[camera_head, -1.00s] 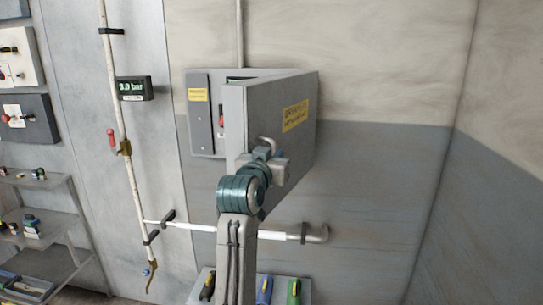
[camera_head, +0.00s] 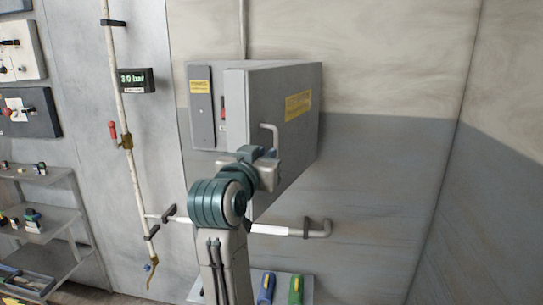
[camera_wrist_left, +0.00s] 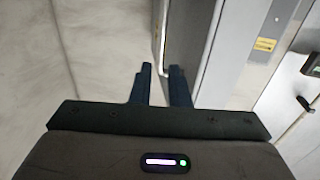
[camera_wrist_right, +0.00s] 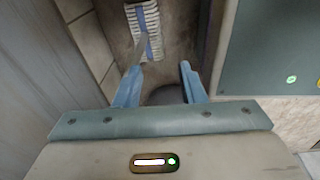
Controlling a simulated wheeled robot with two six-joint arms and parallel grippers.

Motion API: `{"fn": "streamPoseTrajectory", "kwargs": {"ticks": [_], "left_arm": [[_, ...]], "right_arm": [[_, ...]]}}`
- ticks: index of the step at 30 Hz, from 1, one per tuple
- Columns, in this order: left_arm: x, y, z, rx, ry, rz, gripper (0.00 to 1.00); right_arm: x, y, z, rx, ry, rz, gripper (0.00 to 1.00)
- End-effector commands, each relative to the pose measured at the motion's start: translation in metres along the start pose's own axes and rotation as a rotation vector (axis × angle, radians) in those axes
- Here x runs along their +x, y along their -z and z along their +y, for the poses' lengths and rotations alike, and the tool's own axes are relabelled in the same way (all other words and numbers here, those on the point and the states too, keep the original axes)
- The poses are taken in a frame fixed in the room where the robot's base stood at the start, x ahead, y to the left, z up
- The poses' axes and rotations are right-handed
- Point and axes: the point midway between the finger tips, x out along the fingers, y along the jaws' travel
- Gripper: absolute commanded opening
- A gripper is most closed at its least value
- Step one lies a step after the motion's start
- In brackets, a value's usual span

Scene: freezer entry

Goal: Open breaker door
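The breaker box is on the wall in the head view, with a fixed front panel (camera_head: 202,106) at its left. The grey breaker door (camera_head: 290,135) stands swung out, its labelled face turned right. A red part (camera_head: 223,114) shows in the gap between panel and door edge. A pale bar handle (camera_head: 270,131) is on the door face. My left gripper (camera_head: 268,160) is at the handle's lower end. My right gripper (camera_wrist_right: 158,78) is open and empty.
A white vertical pipe (camera_head: 117,90) with a red lever and pressure display (camera_head: 137,80) is left of the box. A horizontal pipe (camera_head: 285,230) runs below. Shelves (camera_head: 40,195) stand at far left. Bare wall (camera_head: 390,165) is right of the door.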

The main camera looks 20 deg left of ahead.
Motion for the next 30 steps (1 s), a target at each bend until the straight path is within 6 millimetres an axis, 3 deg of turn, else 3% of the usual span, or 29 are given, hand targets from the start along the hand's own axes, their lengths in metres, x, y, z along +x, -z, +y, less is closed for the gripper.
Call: {"fn": "streamPoseTrajectory", "kwargs": {"ticks": [6,14,17,19,20,23,27,30], "left_arm": [[-0.022,0.0,0.0,-0.002,-0.001,0.002,0.15],[-0.023,0.001,0.0,0.0,-0.001,0.0,0.15],[-0.022,-0.002,0.0,0.0,0.0,-0.005,0.02],[-0.014,-0.016,0.0,0.003,0.001,-0.029,0.0],[-0.007,-0.027,-0.001,0.006,0.002,-0.049,0.0],[0.021,-0.087,-0.003,0.019,0.006,-0.145,0.0],[0.053,-0.196,-0.008,0.034,0.013,-0.296,0.0],[0.061,-0.269,-0.013,0.044,0.016,-0.387,0.0]], "right_arm": [[0.008,-0.001,-0.003,0.001,0.003,0.0,0.36],[0.007,-0.001,-0.008,0.003,0.007,0.0,0.36],[0.008,-0.001,-0.008,0.003,0.007,-0.001,0.36],[0.008,-0.001,-0.008,0.003,0.007,-0.001,0.36],[0.009,-0.001,-0.008,0.003,0.007,0.0,0.36],[0.011,-0.002,-0.007,0.003,0.007,-0.001,0.36],[0.013,-0.002,-0.005,0.002,0.004,-0.001,0.36],[0.015,-0.002,-0.004,0.001,0.003,-0.001,0.36]]}}
